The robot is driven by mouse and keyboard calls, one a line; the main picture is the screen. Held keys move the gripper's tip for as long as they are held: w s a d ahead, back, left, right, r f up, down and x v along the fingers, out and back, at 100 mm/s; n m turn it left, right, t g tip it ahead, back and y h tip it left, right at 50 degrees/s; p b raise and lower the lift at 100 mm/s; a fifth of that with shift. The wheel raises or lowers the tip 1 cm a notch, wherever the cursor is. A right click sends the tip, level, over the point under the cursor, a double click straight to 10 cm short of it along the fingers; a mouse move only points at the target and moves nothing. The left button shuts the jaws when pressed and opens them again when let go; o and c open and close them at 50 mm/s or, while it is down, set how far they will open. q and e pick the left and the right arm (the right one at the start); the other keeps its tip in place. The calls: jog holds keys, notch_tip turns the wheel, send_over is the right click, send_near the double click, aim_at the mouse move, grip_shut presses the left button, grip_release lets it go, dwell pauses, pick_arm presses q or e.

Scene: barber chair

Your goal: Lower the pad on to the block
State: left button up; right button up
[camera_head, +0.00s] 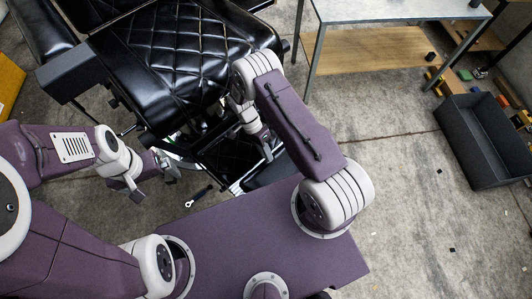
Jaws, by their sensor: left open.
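The black barber chair has a quilted padded seat (165,50) at the upper left. A smaller dark quilted pad (228,160) shows low in front of the seat, partly behind my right arm. A dark grey block-like piece (272,176) lies beside that pad, partly hidden by my arm. I cannot tell whether pad and block touch. My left gripper (152,187) is open and empty in front of the chair, left of the small pad. My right gripper (262,143) is over the small pad's right side. Its fingers are partly hidden, so its grip is unclear.
A dark grey rectangular piece (75,70) sits at the chair's left side. A black-handled tool (198,196) lies on the floor near my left gripper. A metal-legged table (395,9) stands at the back right. A grey open bin (482,140) is at right. Floor between is mostly clear.

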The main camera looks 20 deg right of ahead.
jog(key=shift+s, duration=0.15)
jog(key=v, duration=0.9)
jog(key=shift+b, duration=0.3)
